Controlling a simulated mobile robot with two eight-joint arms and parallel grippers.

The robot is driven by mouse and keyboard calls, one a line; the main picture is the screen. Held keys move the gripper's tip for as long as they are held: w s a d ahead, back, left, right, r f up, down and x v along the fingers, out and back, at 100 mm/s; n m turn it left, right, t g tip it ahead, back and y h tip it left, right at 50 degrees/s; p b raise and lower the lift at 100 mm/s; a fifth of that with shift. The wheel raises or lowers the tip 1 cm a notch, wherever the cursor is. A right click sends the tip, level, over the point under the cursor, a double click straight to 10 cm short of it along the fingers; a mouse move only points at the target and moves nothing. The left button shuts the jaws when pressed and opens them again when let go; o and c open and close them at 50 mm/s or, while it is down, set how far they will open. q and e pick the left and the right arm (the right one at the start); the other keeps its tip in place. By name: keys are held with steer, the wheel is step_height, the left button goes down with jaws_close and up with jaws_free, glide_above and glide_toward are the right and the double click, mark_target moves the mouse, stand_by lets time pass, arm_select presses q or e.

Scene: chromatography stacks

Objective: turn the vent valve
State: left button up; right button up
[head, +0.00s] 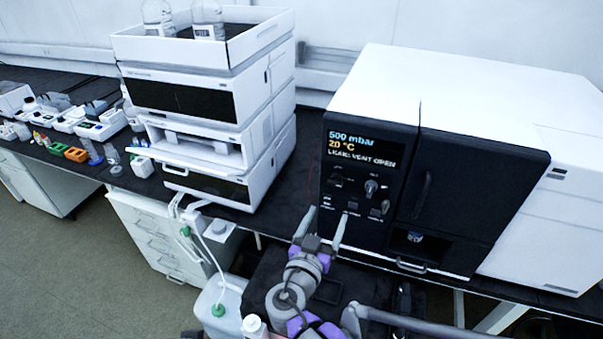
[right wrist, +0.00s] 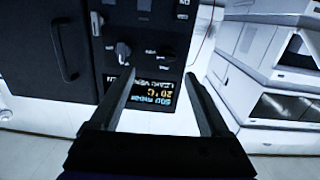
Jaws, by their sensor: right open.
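The black control panel (head: 352,185) of the large white instrument has a lit display (head: 362,148) reading 500 mbar, 20 °C and a leak line saying vent open. Below the display is a round light-grey knob (head: 371,187), which I take for the vent valve; its label is too small to read. The knob also shows in the upside-down right wrist view (right wrist: 123,52), just beyond the left-hand finger's tip. My right gripper (head: 326,220) is open and empty, in front of the panel's lower left, apart from the knob. My left gripper is out of view.
A dark door with a handle (head: 423,195) is right of the panel. A white module stack (head: 215,90) with bottles on top stands to the left. Tubing runs to a jug (head: 217,308) below the bench edge. Bare dark bench lies between stack and instrument.

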mark_target(335, 183)
steer(key=shift+t, duration=0.3)
steer(key=x, duration=0.7)
steer(key=a+p+x, duration=0.1)
steer(key=x, duration=0.2)
steer(key=shift+w+r, duration=0.3)
steer(key=shift+w, duration=0.1)
steer(key=shift+c, duration=0.3)
jaws_close()
